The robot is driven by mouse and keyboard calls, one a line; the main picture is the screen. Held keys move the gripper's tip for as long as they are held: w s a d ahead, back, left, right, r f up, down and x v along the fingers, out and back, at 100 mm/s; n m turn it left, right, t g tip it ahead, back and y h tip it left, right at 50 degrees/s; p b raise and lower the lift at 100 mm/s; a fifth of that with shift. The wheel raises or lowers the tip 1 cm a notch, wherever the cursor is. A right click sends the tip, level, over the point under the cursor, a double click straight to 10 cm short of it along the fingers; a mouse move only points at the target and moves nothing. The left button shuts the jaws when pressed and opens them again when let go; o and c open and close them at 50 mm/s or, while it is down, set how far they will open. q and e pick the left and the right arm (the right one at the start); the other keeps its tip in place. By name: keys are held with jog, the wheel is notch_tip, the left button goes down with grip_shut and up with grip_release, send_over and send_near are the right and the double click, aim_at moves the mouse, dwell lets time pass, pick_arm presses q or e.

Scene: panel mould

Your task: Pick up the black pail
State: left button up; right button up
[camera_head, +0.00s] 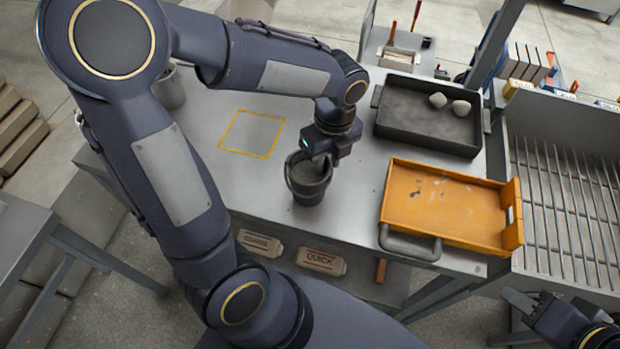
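The black pail (307,192) stands upright on the grey worktable, left of the orange tray. My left arm reaches in from the left, over the table. My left gripper (320,164) points down at the far right part of the pail's rim. Its fingers overlap the pail's opening, and I cannot tell whether they touch the rim or how far apart they are. My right gripper (520,300) is low at the right edge of the view, away from the pail. The gap between its fingers is unclear.
An orange tray (445,205) with a grey handle lies right of the pail. Behind it is a black tray (410,110) holding two pale lumps. A yellow outlined square (252,135) on the table is empty. A slatted grey rack (570,200) stands at the right.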

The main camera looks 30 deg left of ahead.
aim_at(308, 180)
pick_arm(q)
jog(key=f, duration=0.2)
jog(key=a+f, duration=0.1)
jog(key=f, duration=0.1)
jog(key=shift+s+f, duration=0.2)
jog(key=shift+f, duration=0.05)
jog(key=shift+c, duration=0.3)
grip_shut()
jog(key=shift+r, duration=0.1)
